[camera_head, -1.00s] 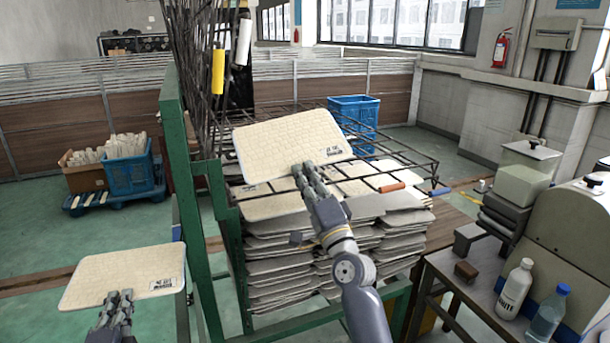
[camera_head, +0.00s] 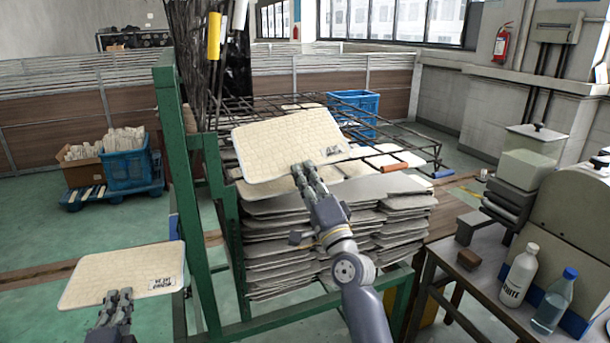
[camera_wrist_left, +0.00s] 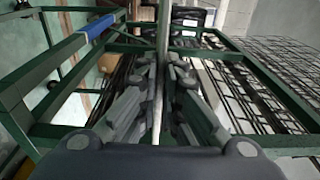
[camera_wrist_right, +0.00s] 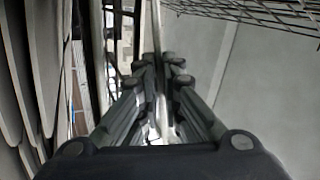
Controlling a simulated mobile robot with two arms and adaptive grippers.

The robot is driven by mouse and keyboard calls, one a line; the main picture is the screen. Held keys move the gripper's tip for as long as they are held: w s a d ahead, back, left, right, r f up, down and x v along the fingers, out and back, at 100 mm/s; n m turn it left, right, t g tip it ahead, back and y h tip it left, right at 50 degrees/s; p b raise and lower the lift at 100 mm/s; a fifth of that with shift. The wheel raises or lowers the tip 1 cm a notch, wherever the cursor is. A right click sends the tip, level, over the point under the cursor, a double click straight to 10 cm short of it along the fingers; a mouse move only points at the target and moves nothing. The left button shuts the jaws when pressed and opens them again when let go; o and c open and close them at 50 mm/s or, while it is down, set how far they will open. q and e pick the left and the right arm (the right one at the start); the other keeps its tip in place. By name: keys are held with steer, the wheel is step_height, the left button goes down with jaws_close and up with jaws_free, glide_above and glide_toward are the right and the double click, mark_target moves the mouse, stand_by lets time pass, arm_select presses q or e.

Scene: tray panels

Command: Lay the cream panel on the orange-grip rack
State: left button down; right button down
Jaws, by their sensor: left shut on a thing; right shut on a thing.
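A cream panel with a black-printed label (camera_head: 285,145) is in my right gripper (camera_head: 304,168), which is shut on its near edge. It is tilted and held above the wire racks, covering part of them. The orange-grip rack (camera_head: 395,167) lies folded down over the stacks; its orange grip shows right of the panel. My left gripper (camera_head: 118,297) is shut on a second cream panel (camera_head: 115,272), left of the green frame. The held panels show edge-on in the left wrist view (camera_wrist_left: 162,40) and the right wrist view (camera_wrist_right: 156,50).
Stacked grey panels (camera_head: 280,250) fill the green frame (camera_head: 172,130) below the racks. A blue-grip rack (camera_head: 442,174) is also down. Racks with yellow (camera_head: 214,36) and white grips stand upright. A side table with bottles (camera_head: 518,275) stands at right.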

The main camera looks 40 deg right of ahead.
steer(key=shift+s+a+f+b, duration=0.1)
steer(key=shift+f+b, duration=0.6)
steer(key=shift+f, duration=0.45)
stand_by(1.1)
steer(key=c, duration=1.8)
jaws_free()
steer(key=shift+o, duration=0.7)
steer(key=shift+w, duration=0.35)
steer(key=shift+s+r, duration=0.15)
steer(key=shift+f, duration=0.4)
steer(key=shift+s, duration=0.15)
steer(key=s+a, duration=0.1)
steer(key=s, duration=0.5)
steer(key=shift+s+p, duration=0.3)
steer(key=shift+p, duration=0.15)
